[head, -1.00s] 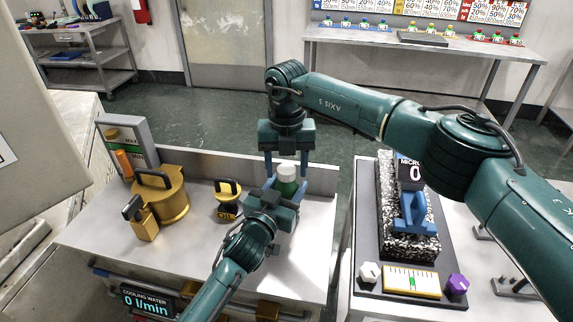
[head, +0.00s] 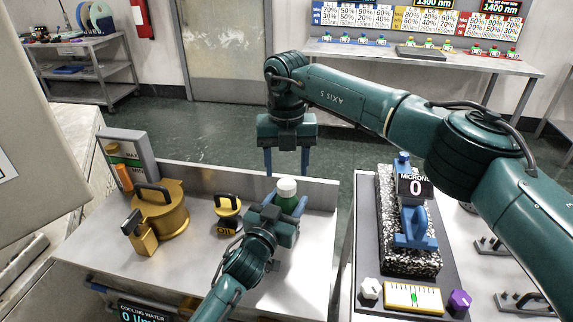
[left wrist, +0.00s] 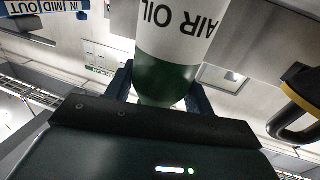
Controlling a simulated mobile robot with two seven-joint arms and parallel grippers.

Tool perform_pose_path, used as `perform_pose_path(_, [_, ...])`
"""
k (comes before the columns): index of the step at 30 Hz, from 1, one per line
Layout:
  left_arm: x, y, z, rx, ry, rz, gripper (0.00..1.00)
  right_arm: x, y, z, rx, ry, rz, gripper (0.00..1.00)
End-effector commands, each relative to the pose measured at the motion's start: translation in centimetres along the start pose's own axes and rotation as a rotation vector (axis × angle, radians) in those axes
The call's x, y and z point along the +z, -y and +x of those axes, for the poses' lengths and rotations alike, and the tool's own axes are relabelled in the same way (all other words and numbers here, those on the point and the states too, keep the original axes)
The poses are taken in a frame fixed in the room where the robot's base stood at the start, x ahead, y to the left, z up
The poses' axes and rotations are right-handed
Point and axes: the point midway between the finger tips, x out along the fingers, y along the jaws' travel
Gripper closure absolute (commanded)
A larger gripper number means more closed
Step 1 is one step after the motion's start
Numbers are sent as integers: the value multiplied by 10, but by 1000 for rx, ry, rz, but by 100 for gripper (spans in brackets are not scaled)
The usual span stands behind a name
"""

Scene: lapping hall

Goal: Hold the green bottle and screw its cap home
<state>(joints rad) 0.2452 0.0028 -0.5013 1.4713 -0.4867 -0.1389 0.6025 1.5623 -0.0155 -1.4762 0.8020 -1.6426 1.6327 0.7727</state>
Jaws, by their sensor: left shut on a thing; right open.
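The green bottle (head: 289,202) stands upright at the right end of the grey bench, its white cap (head: 286,187) on top. I cannot tell how far down the cap sits. My left gripper (head: 287,207) is shut on the bottle below the cap. In the left wrist view the bottle (left wrist: 165,75) shows a white label with "AIR OIL" between the fingers; its cap is out of that view. My right gripper (head: 286,172) is open and empty, pointing down, with its fingertips just above the cap and apart from it.
A gold pot (head: 165,218) with a black handle and a small yellow-and-black handled piece (head: 228,208) stand left of the bottle. A low rim (head: 230,181) runs along the bench's back. Right, across a gap, a granite block (head: 390,250) carries a blue gauge.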

Motion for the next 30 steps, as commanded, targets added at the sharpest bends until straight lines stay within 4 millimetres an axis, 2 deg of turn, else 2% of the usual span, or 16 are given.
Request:
perform_pose_path(5, [0,0,0,0,1,0,100,0,0,-5,0,0,-121,45])
perform_pose_path(12, [0,0,0,0,1,0,100,1,0,-21,0,1,-538,45])
perform_pose_path(18, [0,0,0,0,1,0,100,0,0,-31,0,0,-825,45])
perform_pose_path(24, [0,0,0,0,1,0,100,0,0,-35,0,0,-937,45])
perform_pose_path(30, [0,0,0,0,1,0,100,0,0,-35,-1,0,-942,45])
